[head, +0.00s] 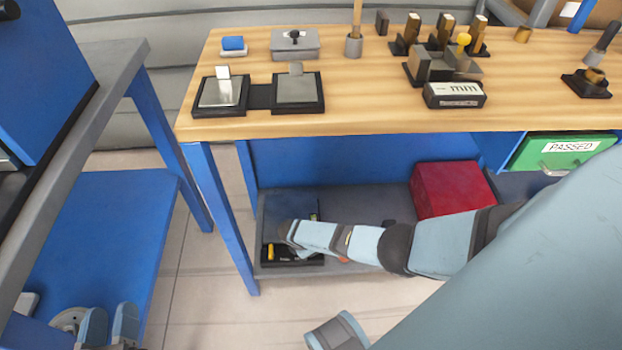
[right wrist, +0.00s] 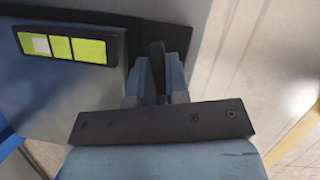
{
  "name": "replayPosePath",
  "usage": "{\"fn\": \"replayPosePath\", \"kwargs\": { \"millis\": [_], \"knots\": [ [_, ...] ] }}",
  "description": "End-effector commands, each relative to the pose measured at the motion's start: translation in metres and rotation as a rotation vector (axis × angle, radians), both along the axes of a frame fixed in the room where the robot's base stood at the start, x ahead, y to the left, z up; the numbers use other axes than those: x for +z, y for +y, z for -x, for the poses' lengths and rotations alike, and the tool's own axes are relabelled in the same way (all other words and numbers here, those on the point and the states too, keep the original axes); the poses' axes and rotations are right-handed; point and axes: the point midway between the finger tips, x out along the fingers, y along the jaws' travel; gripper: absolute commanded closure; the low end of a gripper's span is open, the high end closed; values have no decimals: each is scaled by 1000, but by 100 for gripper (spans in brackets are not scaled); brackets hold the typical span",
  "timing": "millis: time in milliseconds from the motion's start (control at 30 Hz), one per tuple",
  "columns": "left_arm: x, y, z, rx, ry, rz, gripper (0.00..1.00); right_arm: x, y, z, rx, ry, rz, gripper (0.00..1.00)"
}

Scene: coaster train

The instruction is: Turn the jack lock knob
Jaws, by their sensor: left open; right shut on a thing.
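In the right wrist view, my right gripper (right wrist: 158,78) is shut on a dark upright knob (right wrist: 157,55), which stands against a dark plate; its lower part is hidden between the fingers. Next to it is a dark panel with several yellow-green cells (right wrist: 66,46), one partly white. In the head view, my right arm reaches in from the right to a dark unit (head: 285,260) on the lower shelf; the arm's end covers much of it, and the knob cannot be made out there. My left gripper (head: 107,326) is open at the bottom left, away from the unit.
The wooden bench top (head: 350,118) carries two dark pads, a grey box (head: 295,44), several fixtures and a display block (head: 454,95). A red box (head: 450,188) sits on the lower shelf. A green drawer marked PASSED (head: 563,151) is at right. A blue cart stands at left.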

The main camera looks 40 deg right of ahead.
Motion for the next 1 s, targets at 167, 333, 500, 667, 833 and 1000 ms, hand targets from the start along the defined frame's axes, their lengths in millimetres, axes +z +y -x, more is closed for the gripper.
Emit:
{"fn": "replayPosePath", "kwargs": {
  "millis": [167,333,500,667,833,1000],
  "knots": [
    [-5,-1,0,1,17,-8,57,1,2,-1,35,-4,-3,100],
    [-7,0,0,0,22,-12,57,1,2,-1,44,-3,-3,100],
    [-5,0,0,-2,17,-16,57,1,2,-1,43,-3,-3,100],
    [-3,1,0,-3,11,-16,57,1,3,-1,43,-3,-4,74],
    [-2,1,0,-4,7,-16,57,0,2,0,42,-2,-3,60],
    [-1,1,0,-4,7,-16,57,1,1,0,42,-2,-2,60]
  ]
}}
